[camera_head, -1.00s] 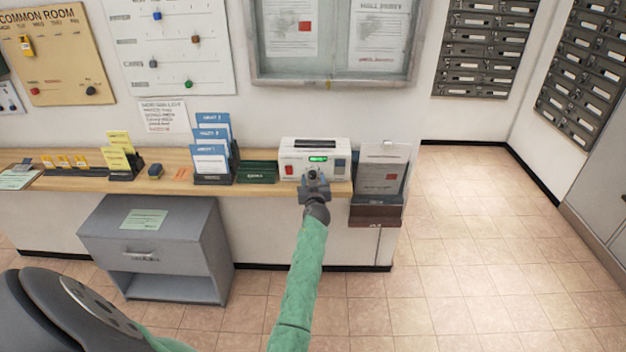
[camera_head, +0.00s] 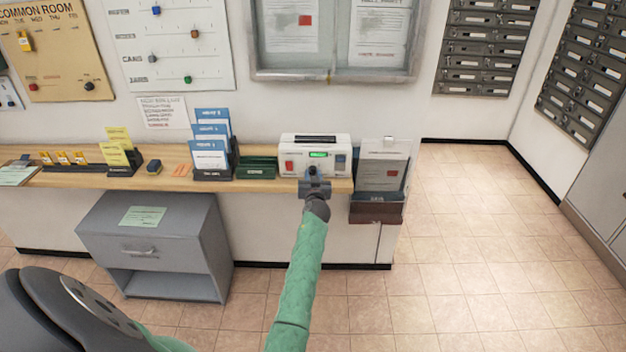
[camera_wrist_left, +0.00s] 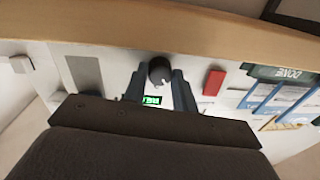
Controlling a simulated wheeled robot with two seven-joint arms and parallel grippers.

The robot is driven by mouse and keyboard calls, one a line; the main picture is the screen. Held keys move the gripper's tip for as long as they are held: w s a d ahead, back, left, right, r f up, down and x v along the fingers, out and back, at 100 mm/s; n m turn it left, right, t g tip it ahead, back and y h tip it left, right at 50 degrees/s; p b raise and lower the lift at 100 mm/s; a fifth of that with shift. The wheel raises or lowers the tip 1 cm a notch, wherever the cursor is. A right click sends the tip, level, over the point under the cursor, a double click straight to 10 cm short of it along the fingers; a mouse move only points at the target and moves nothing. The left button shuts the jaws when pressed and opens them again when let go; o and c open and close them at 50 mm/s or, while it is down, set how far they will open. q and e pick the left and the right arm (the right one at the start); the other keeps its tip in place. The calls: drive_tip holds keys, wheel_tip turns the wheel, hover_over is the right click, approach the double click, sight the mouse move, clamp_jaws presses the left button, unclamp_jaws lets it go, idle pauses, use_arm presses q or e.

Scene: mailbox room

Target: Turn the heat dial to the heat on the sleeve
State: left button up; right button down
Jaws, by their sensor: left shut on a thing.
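The white machine (camera_head: 342,141) stands on the wooden shelf, with a red switch and a lit green display on its front; the display's text is too small to read in the head view. Its round dark heat dial (camera_wrist_left: 160,70) has a pale pointer mark and sits between my left fingertips in the left wrist view. My left gripper (camera_head: 314,178) is shut on the dial at the machine's front. It hides part of the front panel. My right gripper is not seen.
A dark green box (camera_head: 257,170) and blue cards in a rack (camera_head: 209,155) stand left of the machine on the shelf (camera_head: 60,180). A grey cabinet (camera_head: 155,235) is below. The tiled floor (camera_head: 480,230) at right is clear.

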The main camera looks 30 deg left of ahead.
use_arm(q)
drive_tip(key=m+b, duration=0.3)
drive_tip(key=m, duration=0.5)
drive_tip(key=shift+a+m+t+b, duration=0.1)
drive_tip(key=shift+m+t+b, duration=0.2)
drive_tip(key=shift+t, duration=0.1)
drive_tip(key=m, duration=0.3)
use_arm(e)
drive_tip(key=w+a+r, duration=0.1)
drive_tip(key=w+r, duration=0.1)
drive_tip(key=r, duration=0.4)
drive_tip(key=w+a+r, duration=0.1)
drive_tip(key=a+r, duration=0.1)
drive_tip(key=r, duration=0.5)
use_arm(q)
drive_tip(key=m, duration=0.3)
drive_tip(key=shift+m+t+h, duration=0.3)
drive_tip(key=shift+m, duration=0.4)
drive_tip(key=shift+m+p, duration=0.5)
drive_tip(key=shift+m, duration=0.9)
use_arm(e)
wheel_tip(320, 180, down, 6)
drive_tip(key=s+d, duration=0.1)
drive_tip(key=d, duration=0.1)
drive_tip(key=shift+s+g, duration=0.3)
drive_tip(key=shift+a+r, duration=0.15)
